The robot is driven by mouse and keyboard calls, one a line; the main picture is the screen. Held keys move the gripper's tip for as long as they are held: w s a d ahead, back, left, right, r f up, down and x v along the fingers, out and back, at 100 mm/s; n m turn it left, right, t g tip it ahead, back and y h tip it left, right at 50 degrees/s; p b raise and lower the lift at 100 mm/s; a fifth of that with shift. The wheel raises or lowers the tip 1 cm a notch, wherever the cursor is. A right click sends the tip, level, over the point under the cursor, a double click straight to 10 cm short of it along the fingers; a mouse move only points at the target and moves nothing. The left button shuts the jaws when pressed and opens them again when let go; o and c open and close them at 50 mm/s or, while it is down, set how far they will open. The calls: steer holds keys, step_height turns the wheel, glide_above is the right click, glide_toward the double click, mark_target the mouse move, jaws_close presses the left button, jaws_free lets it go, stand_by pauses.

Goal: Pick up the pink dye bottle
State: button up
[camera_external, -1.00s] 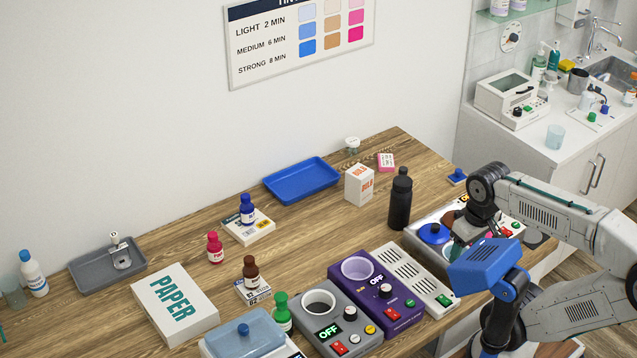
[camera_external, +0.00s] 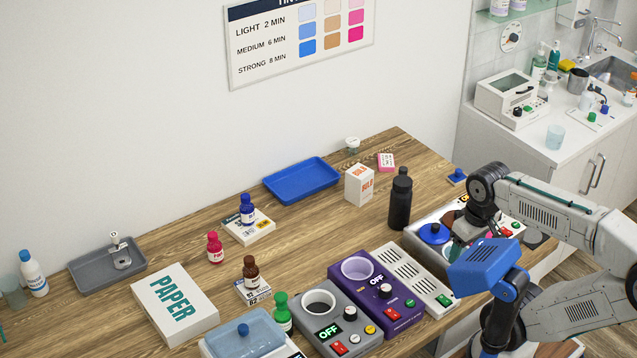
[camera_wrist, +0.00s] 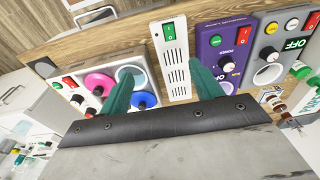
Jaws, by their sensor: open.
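The pink dye bottle (camera_external: 215,248) stands upright on the wooden table, left of the middle in the external view, between the grey tray and the blue-capped bottle. I cannot make it out in the wrist view. My gripper (camera_wrist: 160,78) shows two teal fingers spread apart with nothing between them. It is over the right part of the table, far from the pink bottle. In the external view the blue arm part hides most of my gripper.
A blue-capped bottle (camera_external: 247,209) stands on a box. A brown bottle (camera_external: 251,268), green bottle (camera_external: 281,313) and PAPER box (camera_external: 175,302) are near the pink bottle. A purple device (camera_external: 372,300) and a tall black bottle (camera_external: 400,199) stand between it and my arm.

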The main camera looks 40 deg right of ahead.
steer(key=w+a+n+t, duration=0.2)
steer(key=w+a+t, duration=0.15)
steer(key=w, duration=1.25)
steer(key=w+a+n+t, duration=0.1)
steer(key=w+a+t, duration=0.3)
steer(key=w, duration=1.2)
steer(key=n+y, duration=0.6)
steer(key=y, duration=0.3)
glide_toward(220, 244)
steer(key=shift+t, duration=0.25)
steer(key=w+a+f, duration=0.2)
steer(key=shift+w+a+f, duration=0.2)
steer(key=shift+w+f, duration=0.05)
steer(key=shift+f, duration=0.15)
steer(key=x, duration=0.7)
steer(key=shift+w+a+r, duration=0.25)
steer(key=shift+a+r, duration=0.05)
steer(key=shift+a, duration=0.15)
steer(key=c, duration=1.2)
